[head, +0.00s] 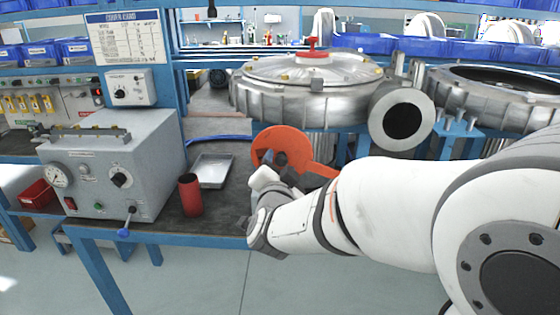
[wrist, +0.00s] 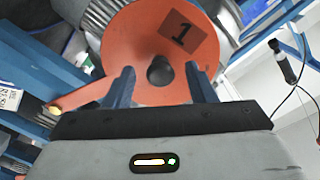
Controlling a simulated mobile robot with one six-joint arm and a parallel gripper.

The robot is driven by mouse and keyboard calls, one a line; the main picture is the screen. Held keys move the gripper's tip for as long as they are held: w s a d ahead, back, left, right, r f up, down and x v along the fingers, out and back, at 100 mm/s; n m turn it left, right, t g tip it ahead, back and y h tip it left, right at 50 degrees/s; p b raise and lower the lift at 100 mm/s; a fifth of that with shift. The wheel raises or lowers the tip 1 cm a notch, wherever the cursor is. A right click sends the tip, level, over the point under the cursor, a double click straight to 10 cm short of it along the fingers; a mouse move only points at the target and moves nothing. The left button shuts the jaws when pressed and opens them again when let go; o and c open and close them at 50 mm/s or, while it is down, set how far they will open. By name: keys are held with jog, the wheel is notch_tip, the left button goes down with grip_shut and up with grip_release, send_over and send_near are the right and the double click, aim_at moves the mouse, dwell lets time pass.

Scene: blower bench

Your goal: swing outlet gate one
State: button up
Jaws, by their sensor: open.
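Outlet gate one is an orange round plate with a dark "1" label (wrist: 180,32) in the wrist view. It has a dark round knob (wrist: 160,71) and an arm reaching to the lower left. In the head view the orange gate (head: 277,143) stands left of the blower's outlet, partly hidden by my wrist. My gripper (wrist: 160,78) is open, its two fingers on either side of the knob. I cannot tell whether they touch it. In the head view my gripper (head: 272,172) is in front of the gate.
The metal blower housing (head: 305,95) with its round outlet pipe (head: 402,118) stands behind my arm. A grey control box (head: 115,165), a red cup (head: 190,195) and a metal tray (head: 212,170) are on the bench to the left. A second housing (head: 500,95) is at right.

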jog(key=shift+w, duration=0.9)
jog(key=shift+c, duration=0.4)
grip_shut()
